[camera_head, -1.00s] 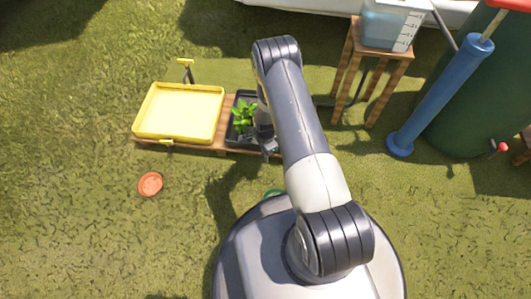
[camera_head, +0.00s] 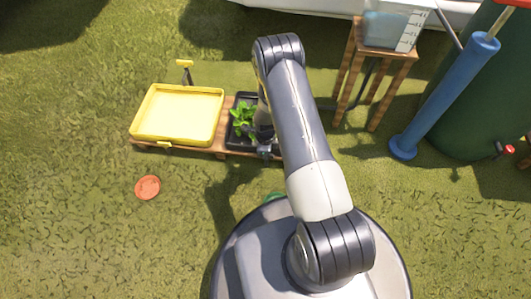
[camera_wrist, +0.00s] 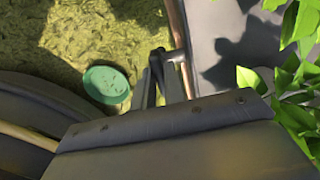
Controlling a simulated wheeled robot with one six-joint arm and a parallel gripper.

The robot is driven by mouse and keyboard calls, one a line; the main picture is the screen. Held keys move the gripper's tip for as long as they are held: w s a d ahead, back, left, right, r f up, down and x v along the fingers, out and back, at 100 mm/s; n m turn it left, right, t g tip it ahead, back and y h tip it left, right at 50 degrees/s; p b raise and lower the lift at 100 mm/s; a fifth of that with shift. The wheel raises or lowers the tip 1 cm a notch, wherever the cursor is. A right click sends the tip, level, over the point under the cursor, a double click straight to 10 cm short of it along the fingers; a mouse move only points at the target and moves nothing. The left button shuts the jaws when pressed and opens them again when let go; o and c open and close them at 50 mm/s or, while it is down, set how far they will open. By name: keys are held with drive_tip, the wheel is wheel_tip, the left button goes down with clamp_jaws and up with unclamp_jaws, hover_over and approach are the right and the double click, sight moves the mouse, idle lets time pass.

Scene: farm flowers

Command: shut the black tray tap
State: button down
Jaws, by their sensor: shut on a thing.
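The black tray (camera_head: 236,104) sits on a low wooden stand, right of the yellow tray (camera_head: 136,122), with green leafy plants (camera_head: 242,117) in it. In the wrist view the tray's grey surface (camera_wrist: 225,30) is at upper right, beside the leaves. My gripper (camera_head: 265,151) is at the tray's front right edge. In the wrist view my gripper's narrow fingers (camera_wrist: 166,78) are close together at that edge, shut on a small part that looks like the black tray tap. The tap is mostly hidden by the fingers, so its handle's angle cannot be told.
A yellow valve (camera_head: 184,64) stands behind the yellow tray. An orange saucer (camera_head: 147,188) and a green disc (camera_wrist: 106,85) lie on the grass. A wooden stand with a clear tank (camera_head: 388,30), a blue cylinder (camera_head: 440,100) and a green barrel (camera_head: 485,110) are right. Front left is open grass.

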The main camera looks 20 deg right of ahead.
idle(0.4)
drive_tip(key=c, duration=1.5)
unclamp_jaws()
drive_tip(key=shift+o, duration=0.2)
drive_tip(key=shift+r, duration=0.1)
wheel_tip(320, 180, up, 11)
drive_tip(key=p, duration=0.4)
drive_tip(key=shift+f, duration=0.2)
wheel_tip(320, 180, down, 11)
drive_tip(key=b, duration=0.4)
drive_tip(key=shift+r, duration=0.1)
